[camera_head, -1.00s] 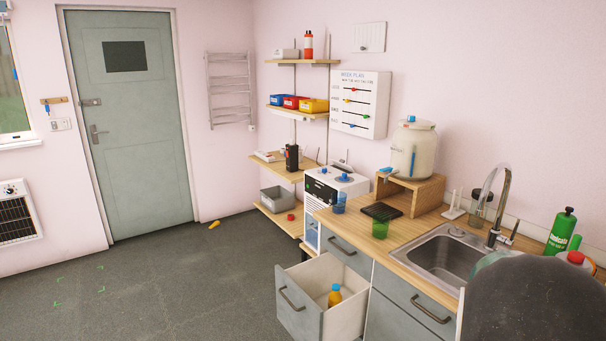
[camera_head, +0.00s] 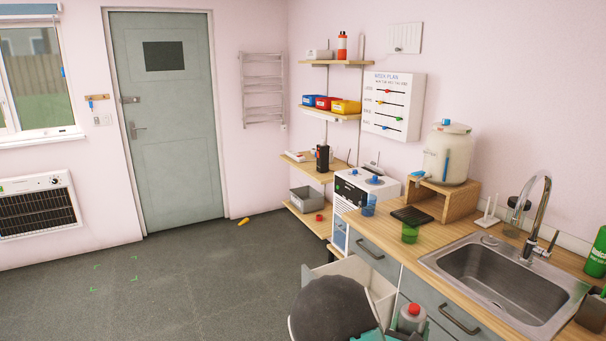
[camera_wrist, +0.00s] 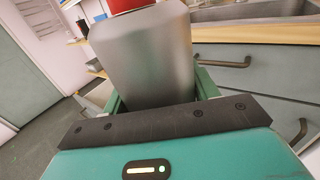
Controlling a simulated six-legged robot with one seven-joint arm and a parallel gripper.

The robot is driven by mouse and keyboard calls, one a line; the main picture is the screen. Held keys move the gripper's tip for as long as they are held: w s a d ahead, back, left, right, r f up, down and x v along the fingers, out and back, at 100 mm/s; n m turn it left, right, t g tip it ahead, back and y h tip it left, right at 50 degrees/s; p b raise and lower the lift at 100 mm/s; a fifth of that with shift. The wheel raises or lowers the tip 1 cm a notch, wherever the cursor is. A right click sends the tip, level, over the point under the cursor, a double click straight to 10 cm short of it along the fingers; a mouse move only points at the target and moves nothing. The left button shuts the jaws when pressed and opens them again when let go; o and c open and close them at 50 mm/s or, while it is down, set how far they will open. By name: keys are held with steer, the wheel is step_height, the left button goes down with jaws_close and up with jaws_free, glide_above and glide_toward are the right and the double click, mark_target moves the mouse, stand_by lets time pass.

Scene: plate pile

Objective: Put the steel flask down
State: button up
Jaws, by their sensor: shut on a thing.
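The steel flask (camera_head: 411,319), grey with a red cap, shows at the bottom edge of the head view, in front of the grey drawer fronts. In the wrist view the flask (camera_wrist: 148,55) stands large between the green fingers of my gripper (camera_wrist: 160,96). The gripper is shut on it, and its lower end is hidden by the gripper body. In the head view the gripper's teal body is mostly cut off by the bottom edge. The flask looks roughly upright and clear of the worktop.
An open drawer (camera_head: 380,290) is partly hidden behind my arm. Floor (camera_head: 190,290) at left is clear.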

steer(key=s+a+f+n+t+y, duration=0.2)
steer(key=a+f+n+y, duration=0.3)
steer(key=a+f+y, duration=0.3)
steer(key=a+f, duration=0.4)
steer(key=a, duration=0.2)
steer(key=shift+s+f+n+y, duration=0.15)
steer(key=shift+s+n+y, duration=0.2)
steer(key=shift+n+y, duration=0.05)
steer(key=shift+a, duration=0.1)
